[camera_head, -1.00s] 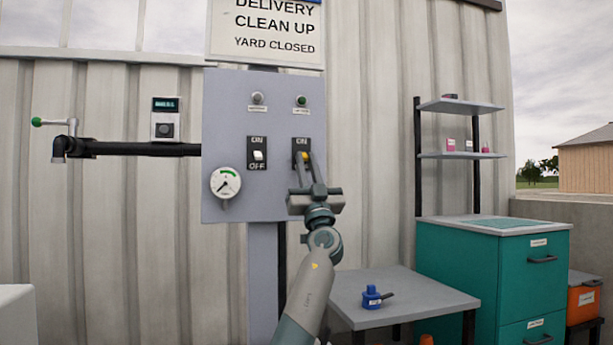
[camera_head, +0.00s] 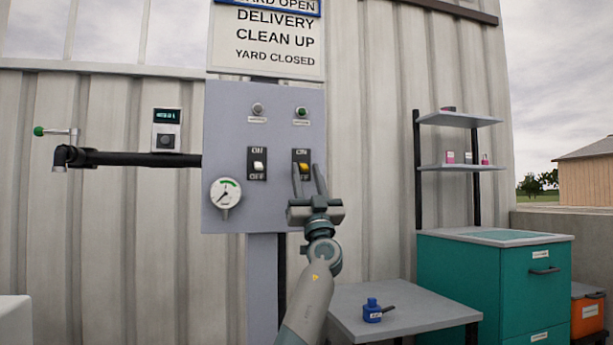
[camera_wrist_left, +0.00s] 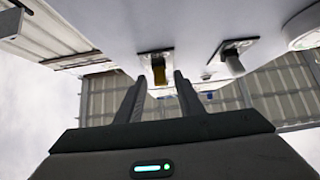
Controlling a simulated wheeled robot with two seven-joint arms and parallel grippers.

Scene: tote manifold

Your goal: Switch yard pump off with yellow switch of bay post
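The grey bay post panel (camera_head: 229,115) stands against the ribbed wall. Its yellow switch (camera_head: 303,168) sits on a black ON/OFF plate at the panel's right, with the OFF label partly covered. I cannot tell its position for sure. My left gripper (camera_head: 305,166) is open in front of it, with its fingers pointing up on either side of the switch. In the left wrist view the yellow switch (camera_wrist_left: 159,72) shows between and beyond the two spread fingertips (camera_wrist_left: 160,82), with nothing gripped. A green lamp (camera_head: 302,112) sits above this switch. My right gripper is not in view.
A white switch (camera_head: 259,166) is left of the yellow one, above a round gauge (camera_head: 226,193). A black pipe (camera_head: 130,158) with a green-knobbed lever runs left. A grey table (camera_head: 405,308) with a blue object (camera_head: 372,312), a teal cabinet (camera_head: 490,275) and shelves stand right.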

